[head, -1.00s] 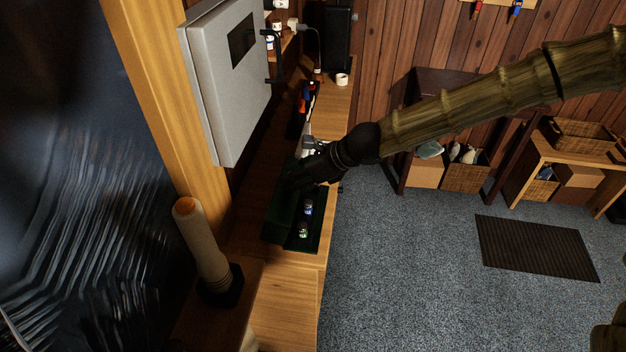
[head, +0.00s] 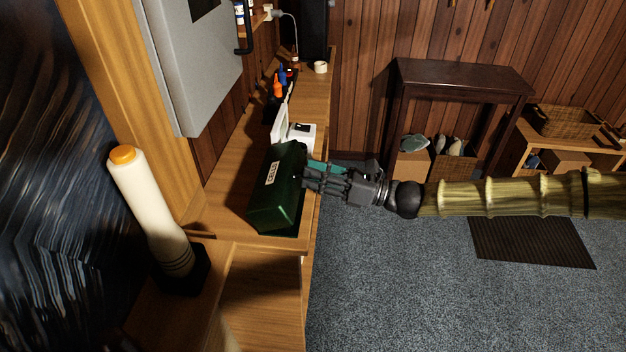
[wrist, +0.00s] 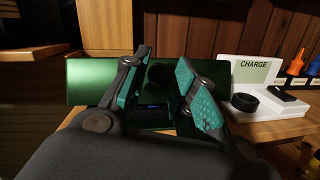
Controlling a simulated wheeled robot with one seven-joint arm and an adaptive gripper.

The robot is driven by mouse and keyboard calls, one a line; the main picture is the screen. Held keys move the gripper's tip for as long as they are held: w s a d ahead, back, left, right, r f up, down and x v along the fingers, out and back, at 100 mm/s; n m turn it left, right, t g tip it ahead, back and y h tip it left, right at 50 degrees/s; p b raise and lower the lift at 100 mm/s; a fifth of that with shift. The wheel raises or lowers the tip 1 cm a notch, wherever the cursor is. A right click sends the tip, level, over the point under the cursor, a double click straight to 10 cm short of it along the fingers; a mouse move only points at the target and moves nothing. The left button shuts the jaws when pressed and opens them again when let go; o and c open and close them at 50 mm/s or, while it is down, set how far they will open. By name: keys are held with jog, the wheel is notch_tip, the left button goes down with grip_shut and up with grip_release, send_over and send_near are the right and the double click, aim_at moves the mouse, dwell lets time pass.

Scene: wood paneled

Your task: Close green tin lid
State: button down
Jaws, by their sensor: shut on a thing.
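The green tin (head: 288,228) sits on the wooden counter near its front edge. Its dark green lid (head: 270,208), with a pale label, is swung down over most of the tin. In the wrist view, the lid (wrist: 90,82) spans behind my fingers, and a small blue glint shows in the dark gap below it, so the lid looks ajar. My gripper (head: 309,178) is at the lid's front side, coming from the right.
A white charger (head: 300,133) marked CHARGE stands just behind the tin. Orange and blue bottles (head: 279,84) are farther back. A grey cabinet (head: 192,70) hangs above left, and a white roll (head: 150,205) stands at front left.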

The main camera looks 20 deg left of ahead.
notch_tip(320, 180, down, 6)
jog(key=d+y+b, duration=0.2)
jog(key=y+b, duration=0.1)
jog(key=b, duration=0.2)
jog(key=shift+w+d+r+m, duration=0.15)
jog(key=shift+m, duration=0.25)
jog(key=c, duration=1.1)
grip_release()
jog(key=shift+c, duration=0.2)
jog(key=shift+r, duration=0.1)
jog(key=v, duration=1.2)
